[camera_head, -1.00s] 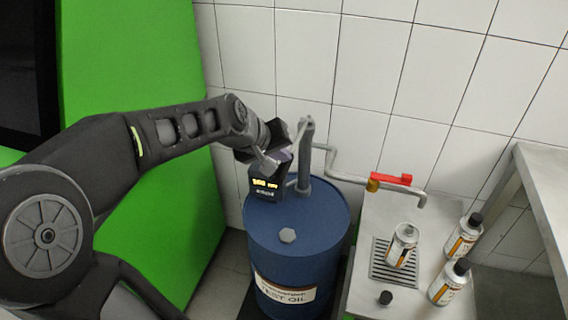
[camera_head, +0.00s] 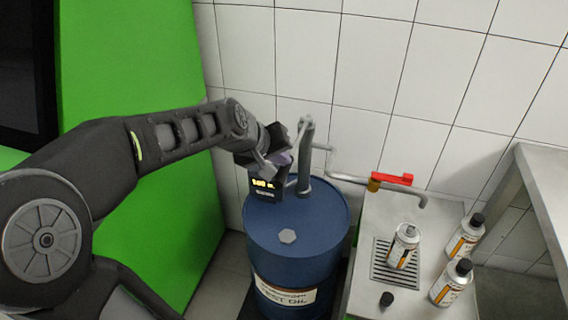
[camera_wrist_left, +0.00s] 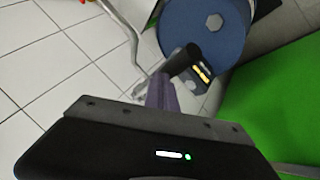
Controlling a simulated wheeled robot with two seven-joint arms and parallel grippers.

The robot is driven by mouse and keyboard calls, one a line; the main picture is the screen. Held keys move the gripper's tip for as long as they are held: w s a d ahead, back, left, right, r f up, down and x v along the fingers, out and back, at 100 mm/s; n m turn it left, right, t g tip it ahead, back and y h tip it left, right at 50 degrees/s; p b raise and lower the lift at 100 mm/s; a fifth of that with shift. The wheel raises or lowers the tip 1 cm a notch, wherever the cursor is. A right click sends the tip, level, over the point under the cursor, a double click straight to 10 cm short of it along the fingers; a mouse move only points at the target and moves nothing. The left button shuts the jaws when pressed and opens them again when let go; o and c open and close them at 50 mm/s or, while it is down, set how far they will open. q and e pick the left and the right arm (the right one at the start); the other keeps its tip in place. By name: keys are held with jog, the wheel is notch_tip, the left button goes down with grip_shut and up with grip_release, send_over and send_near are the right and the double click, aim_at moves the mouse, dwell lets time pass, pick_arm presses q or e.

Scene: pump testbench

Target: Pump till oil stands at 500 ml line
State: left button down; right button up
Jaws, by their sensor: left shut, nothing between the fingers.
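A blue drum (camera_head: 290,240) labelled test oil stands on the floor, with a grey hand pump (camera_head: 306,160) on its top. A small dark display (camera_head: 264,187) with yellow digits sits by the pump; its reading is hard to make out. My left gripper (camera_head: 276,160) is shut beside the pump's upper part, just above the display. In the left wrist view, the display (camera_wrist_left: 203,70) and drum (camera_wrist_left: 205,30) show beyond the fingers. An open bottle (camera_head: 403,245) stands upright on a drain grate (camera_head: 396,266) below the spout (camera_head: 421,200). Its oil level cannot be seen. My right gripper is not in view.
A red valve handle (camera_head: 393,179) sits on the outlet pipe. Two capped bottles (camera_head: 466,236) stand at the right of the metal bench (camera_head: 370,215). A loose black cap (camera_head: 387,299) lies near the front. A tiled wall is close behind.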

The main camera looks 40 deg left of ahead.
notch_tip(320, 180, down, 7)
jog(key=b, duration=0.6)
jog(key=shift+b, duration=0.4)
dwell(5.9)
